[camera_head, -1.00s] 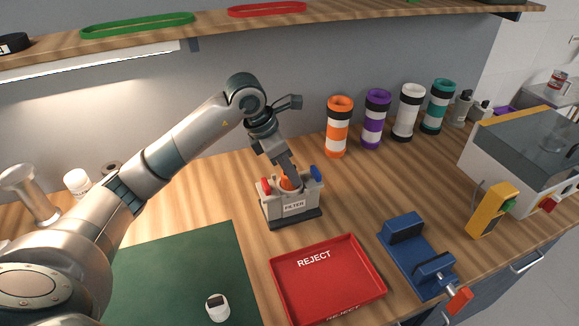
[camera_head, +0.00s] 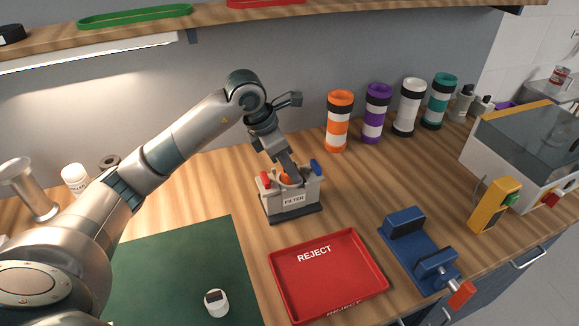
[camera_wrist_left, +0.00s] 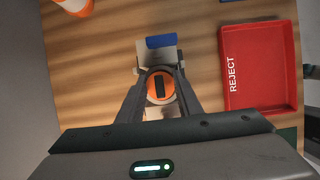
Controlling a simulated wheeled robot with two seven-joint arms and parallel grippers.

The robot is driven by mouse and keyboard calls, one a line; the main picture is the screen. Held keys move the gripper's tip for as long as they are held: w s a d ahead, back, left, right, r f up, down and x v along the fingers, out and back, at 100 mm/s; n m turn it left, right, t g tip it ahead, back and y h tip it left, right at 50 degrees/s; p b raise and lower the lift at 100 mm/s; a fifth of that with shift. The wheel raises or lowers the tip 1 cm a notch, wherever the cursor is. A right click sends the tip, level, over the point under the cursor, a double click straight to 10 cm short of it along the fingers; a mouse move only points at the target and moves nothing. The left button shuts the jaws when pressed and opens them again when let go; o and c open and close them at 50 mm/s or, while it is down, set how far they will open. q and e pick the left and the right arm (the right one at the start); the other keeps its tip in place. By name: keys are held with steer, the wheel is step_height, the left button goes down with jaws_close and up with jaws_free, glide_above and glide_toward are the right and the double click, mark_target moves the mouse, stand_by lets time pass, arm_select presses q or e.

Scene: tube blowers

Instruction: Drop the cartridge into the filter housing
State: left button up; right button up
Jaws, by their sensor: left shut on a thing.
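The filter housing (camera_head: 291,201) is a pale box labelled FILTER on a dark base, with a red latch (camera_head: 265,180) at its left and a blue latch (camera_head: 316,167) at its right. My left gripper (camera_head: 291,176) points down into its top opening. It is shut on the orange cartridge (camera_wrist_left: 160,86), whose round top with a dark slot shows between the fingers in the left wrist view. The cartridge's lower part is hidden inside the housing, so its depth cannot be told. My right gripper is not in view.
A red REJECT tray (camera_head: 283,279) lies in front of the housing. A blue clamp (camera_head: 419,248) is to its right. Several banded tubes (camera_head: 339,121) stand behind. A green mat (camera_head: 186,268) with a small white container (camera_head: 216,303) is at front left.

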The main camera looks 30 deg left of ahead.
arm_select(q)
steer(key=o, duration=1)
steer(key=shift+o, duration=0.2)
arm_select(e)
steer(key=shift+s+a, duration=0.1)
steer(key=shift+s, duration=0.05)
arm_select(q)
steer(key=shift+r, duration=0.1)
steer(key=shift+r+p, duration=0.4)
steer(key=shift+p, duration=0.15)
steer(key=b+v, duration=0.1)
steer(key=v, duration=0.2)
steer(key=shift+w, duration=0.1)
steer(key=b+v, duration=0.2)
steer(key=v, duration=0.7)
steer(key=shift+r, duration=0.15)
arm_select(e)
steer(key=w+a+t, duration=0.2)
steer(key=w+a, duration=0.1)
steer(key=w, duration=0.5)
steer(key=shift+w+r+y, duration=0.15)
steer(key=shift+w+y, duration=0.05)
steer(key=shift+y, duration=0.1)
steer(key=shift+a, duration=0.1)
